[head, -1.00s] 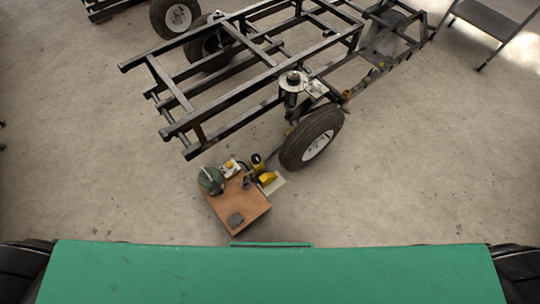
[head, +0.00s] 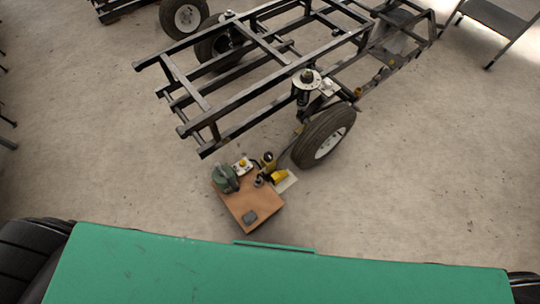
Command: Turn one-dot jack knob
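A low brown board (head: 262,205) stands on the floor ahead of me, beyond the green surface. On it are a green rounded device (head: 224,180), a small white unit with a yellow top (head: 243,165) and a dark grey block (head: 250,217). Yellow and black parts (head: 279,176) sit at its right edge by the tire. A white disc with a dark centre (head: 307,79) tops the spring strut above the wheel (head: 326,137). Dots or markings are too small to read, so I cannot tell which part is the one-dot jack knob. Neither of my grippers is in view.
A black tubular chassis frame (head: 230,105) fills the upper middle, with the wheel close right of the board. More wheels (head: 184,16) are at upper left. A grey step or bench (head: 494,20) stands at upper right. Concrete floor (head: 430,180) is clear on both sides.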

